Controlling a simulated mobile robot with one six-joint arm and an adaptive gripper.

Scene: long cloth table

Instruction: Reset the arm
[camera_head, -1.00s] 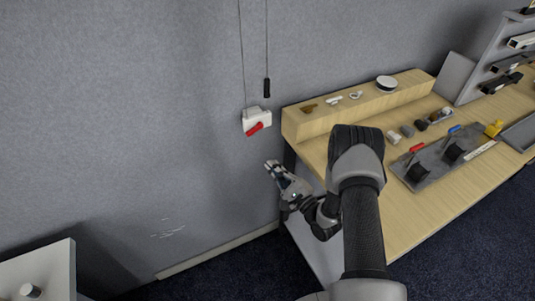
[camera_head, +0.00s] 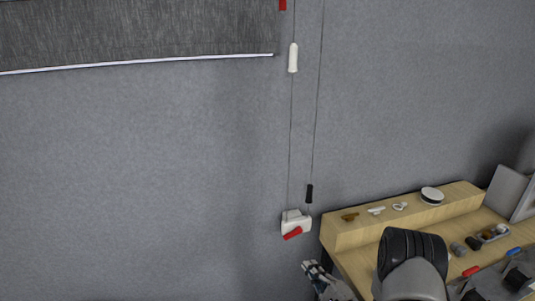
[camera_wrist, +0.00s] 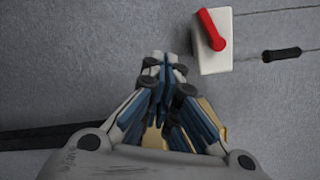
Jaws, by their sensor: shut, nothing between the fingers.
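My gripper (camera_head: 312,268) shows at the bottom of the head view, in front of the grey wall and just left of the wooden bench. In the wrist view my gripper (camera_wrist: 160,62) has its fingertips together with nothing between them. My arm rises at the lower right of the head view, and its lower part is cut off by the frame edge. The fingertips are apart from the white wall box with a red lever (camera_head: 295,222), which sits above them; the box is also beside the fingertips in the wrist view (camera_wrist: 224,52).
Two thin cords hang down the wall, with a white pull (camera_head: 293,58) and a black pull (camera_head: 309,193). A dark blind (camera_head: 130,35) hangs at upper left. The wooden bench (camera_head: 350,238) carries small parts and a round white item (camera_head: 432,195). The wall left of my gripper is clear.

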